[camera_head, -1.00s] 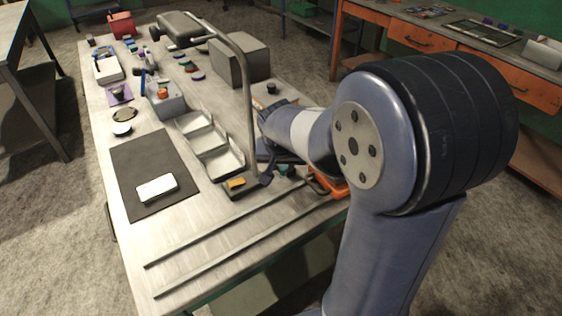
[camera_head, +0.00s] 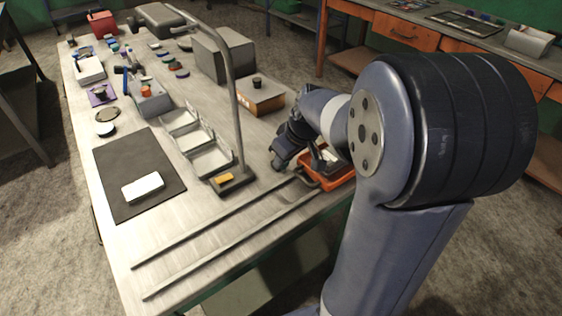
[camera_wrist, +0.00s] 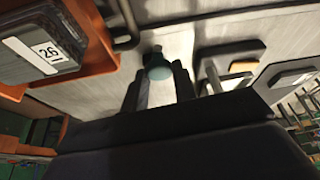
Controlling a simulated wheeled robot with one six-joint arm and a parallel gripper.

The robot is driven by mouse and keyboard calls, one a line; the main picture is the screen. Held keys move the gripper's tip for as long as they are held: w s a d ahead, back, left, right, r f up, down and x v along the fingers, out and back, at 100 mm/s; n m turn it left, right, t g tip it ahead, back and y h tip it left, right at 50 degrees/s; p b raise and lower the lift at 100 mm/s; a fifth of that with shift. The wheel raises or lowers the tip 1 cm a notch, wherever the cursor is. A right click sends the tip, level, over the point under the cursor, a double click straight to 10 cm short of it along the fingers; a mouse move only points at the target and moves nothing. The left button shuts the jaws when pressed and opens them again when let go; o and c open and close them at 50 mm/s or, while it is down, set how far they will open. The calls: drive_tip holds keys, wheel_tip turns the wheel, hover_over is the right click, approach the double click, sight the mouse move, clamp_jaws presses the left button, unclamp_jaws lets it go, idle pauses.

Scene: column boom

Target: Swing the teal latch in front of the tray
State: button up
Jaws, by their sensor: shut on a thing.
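The teal latch (camera_wrist: 157,66) shows in the wrist view as a rounded teal piece between the fingertips of my gripper (camera_wrist: 158,76). My gripper is shut on it. In the head view my gripper (camera_head: 283,160) is low over the bench, just left of the orange tray, and it hides the latch. The orange tray (camera_head: 338,183) sits near the right bench edge with a dark handle on its near left side; my arm partly covers it. In the wrist view the tray (camera_wrist: 98,62) is at upper left and holds a dark item with a white label reading 26.
A lamp-like bent post (camera_head: 240,120) on a dark base with a yellow patch stands left of my gripper. Pale open bins (camera_head: 210,160) are beyond it. A box with a black knob (camera_head: 262,97) stands behind. Two thin rails (camera_head: 215,225) cross the front of the bench.

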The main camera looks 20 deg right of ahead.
drive_tip(key=shift+w+d+n+g+y+b, duration=0.15)
drive_tip(key=shift+d+n+y+b, duration=0.2)
drive_tip(key=shift+n, duration=0.4)
drive_tip(key=shift+d+n+g+y+b, duration=0.2)
drive_tip(key=shift+n+b, duration=0.25)
drive_tip(key=shift+n, duration=0.3)
drive_tip(key=shift+d, duration=0.1)
drive_tip(key=o, duration=1)
drive_tip(key=shift+r, duration=0.1)
drive_tip(key=v, duration=1)
drive_tip(key=shift+d+r+p, duration=0.1)
drive_tip(key=shift+r+p, duration=0.2)
drive_tip(key=shift+p, duration=0.1)
